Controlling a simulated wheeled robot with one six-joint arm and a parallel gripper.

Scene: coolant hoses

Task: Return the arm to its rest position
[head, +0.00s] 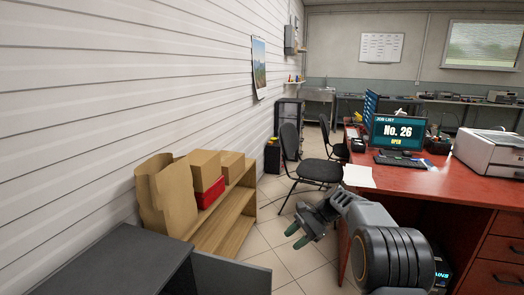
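My gripper (297,236) is in the lower middle of the head view, at the end of my bent grey arm. Its two green-tipped fingers point down and to the left. A gap shows between the fingertips, and nothing is seen between them. The gripper is in free air, apart from the furniture, above the tiled floor between the wooden shelf and the red desk. No hoses are seen in this view.
The red desk (455,187) stands close on the right, with a monitor (398,132) and a printer (492,152). A low wooden shelf (228,222) with boxes is on the left. Black chairs (318,170) stand behind the gripper. A dark cabinet (120,262) fills the lower left.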

